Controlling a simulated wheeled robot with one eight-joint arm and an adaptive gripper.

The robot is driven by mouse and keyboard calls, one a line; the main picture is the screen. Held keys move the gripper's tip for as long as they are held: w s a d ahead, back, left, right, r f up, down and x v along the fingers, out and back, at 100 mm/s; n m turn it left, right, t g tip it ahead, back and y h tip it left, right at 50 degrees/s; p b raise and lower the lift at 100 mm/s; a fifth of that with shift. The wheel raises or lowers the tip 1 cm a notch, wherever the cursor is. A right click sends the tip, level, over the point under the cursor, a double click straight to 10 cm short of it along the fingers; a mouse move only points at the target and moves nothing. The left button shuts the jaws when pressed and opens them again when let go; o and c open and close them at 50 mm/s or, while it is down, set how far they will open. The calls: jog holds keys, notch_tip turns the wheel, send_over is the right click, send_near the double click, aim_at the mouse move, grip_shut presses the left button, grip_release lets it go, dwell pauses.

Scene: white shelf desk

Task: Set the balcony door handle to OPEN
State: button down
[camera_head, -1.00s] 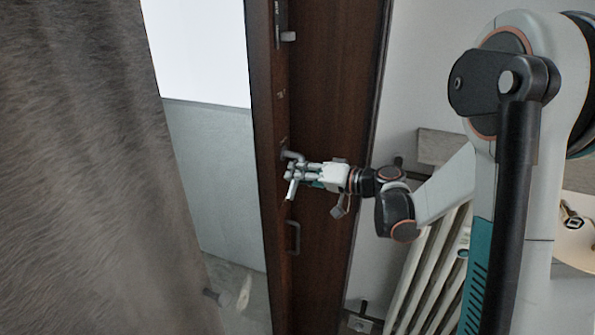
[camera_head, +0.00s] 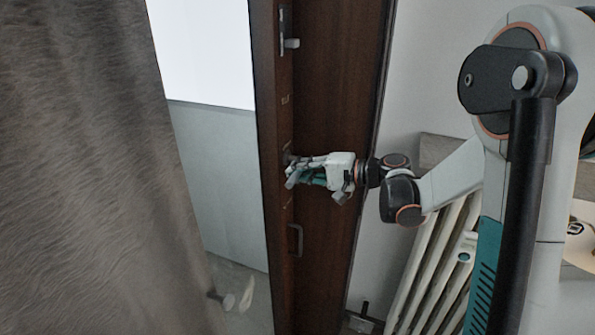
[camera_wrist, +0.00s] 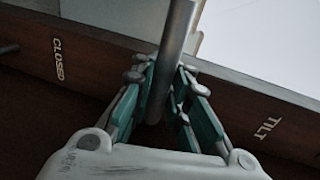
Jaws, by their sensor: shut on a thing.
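The balcony door handle (camera_head: 291,182) is a grey metal lever on the edge of the dark brown door frame. My gripper (camera_head: 296,172) is at it, and its fingers hide part of the lever in the head view. In the wrist view the handle (camera_wrist: 174,50) runs as a grey bar between the teal-padded fingers of my gripper (camera_wrist: 162,80), which are shut on it. A CLOSED label (camera_wrist: 58,59) lies left of the handle and a TILT label (camera_wrist: 268,130) right of it. No OPEN label shows.
A second, fixed-looking handle (camera_head: 296,240) is lower on the frame, and a latch (camera_head: 289,43) is above. A grey curtain (camera_head: 90,170) fills the left. A white radiator (camera_head: 430,265) stands right of the door, below my arm.

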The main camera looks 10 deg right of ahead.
jog(key=shift+w+d+r, duration=0.1)
jog(key=shift+r, duration=0.05)
jog(key=c, duration=1.6)
grip_release()
jog(key=shift+o, duration=0.2)
jog(key=v, duration=1.2)
